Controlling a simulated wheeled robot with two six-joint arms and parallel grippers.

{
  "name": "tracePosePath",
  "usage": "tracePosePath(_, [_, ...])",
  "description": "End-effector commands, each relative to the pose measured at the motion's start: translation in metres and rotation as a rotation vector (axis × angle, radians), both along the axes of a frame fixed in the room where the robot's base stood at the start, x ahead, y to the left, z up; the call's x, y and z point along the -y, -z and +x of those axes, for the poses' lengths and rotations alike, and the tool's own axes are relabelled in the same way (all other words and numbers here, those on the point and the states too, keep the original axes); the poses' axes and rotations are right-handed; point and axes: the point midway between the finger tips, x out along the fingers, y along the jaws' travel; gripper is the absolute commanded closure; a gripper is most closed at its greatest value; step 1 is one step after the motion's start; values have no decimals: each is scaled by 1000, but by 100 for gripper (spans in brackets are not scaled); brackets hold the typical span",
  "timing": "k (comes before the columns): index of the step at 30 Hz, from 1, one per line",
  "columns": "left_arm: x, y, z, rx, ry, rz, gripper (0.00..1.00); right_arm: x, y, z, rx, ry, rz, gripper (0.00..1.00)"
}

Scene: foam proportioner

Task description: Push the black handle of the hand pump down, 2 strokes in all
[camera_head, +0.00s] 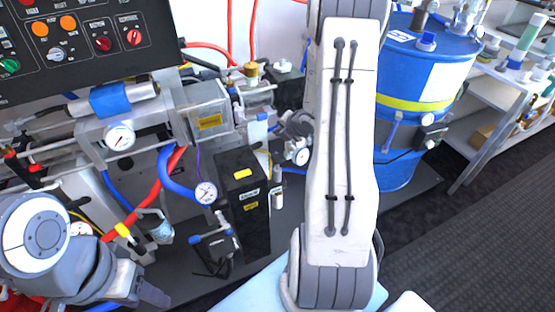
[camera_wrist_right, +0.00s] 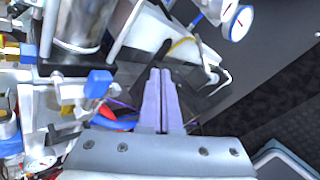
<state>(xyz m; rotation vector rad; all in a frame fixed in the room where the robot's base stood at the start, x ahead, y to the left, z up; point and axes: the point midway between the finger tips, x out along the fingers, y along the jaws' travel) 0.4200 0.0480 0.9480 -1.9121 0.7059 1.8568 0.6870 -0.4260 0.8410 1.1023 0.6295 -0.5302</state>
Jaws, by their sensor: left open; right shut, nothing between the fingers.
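In the wrist view my right gripper (camera_wrist_right: 160,73) is shut and empty, its two purple-grey fingers side by side. A dark part (camera_wrist_right: 205,92) lies beyond and beside the fingertips; I cannot tell whether it is the hand pump's black handle or whether the fingers touch it. In the head view my right arm stands across the middle and its fingertips are not clear. I cannot pick out the pump's handle with certainty there. My left gripper (camera_head: 150,292) is open at the lower left, away from the middle of the machine.
A black box with a yellow label (camera_head: 243,174) stands mid-scene. Pressure gauges (camera_head: 205,193) and red and blue hoses crowd the left. A black control panel (camera_head: 85,45) hangs above. A blue drum (camera_head: 415,160) stands right of my right arm. Open dark floor (camera_head: 460,240) lies at the right.

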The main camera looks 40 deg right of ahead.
Motion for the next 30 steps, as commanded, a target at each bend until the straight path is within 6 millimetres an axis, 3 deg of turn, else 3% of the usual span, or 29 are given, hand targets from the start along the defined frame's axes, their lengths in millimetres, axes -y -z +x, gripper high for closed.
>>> tracePosePath(9, [0,6,0,0,0,0,49,-2,-8,0,-27,-204,-231,100])
tracePosePath(22, [0,7,0,0,0,0,49,-2,-6,-1,-29,-211,-237,100])
tracePosePath(30, [0,22,0,0,0,0,49,-2,15,-1,-30,-211,-235,100])
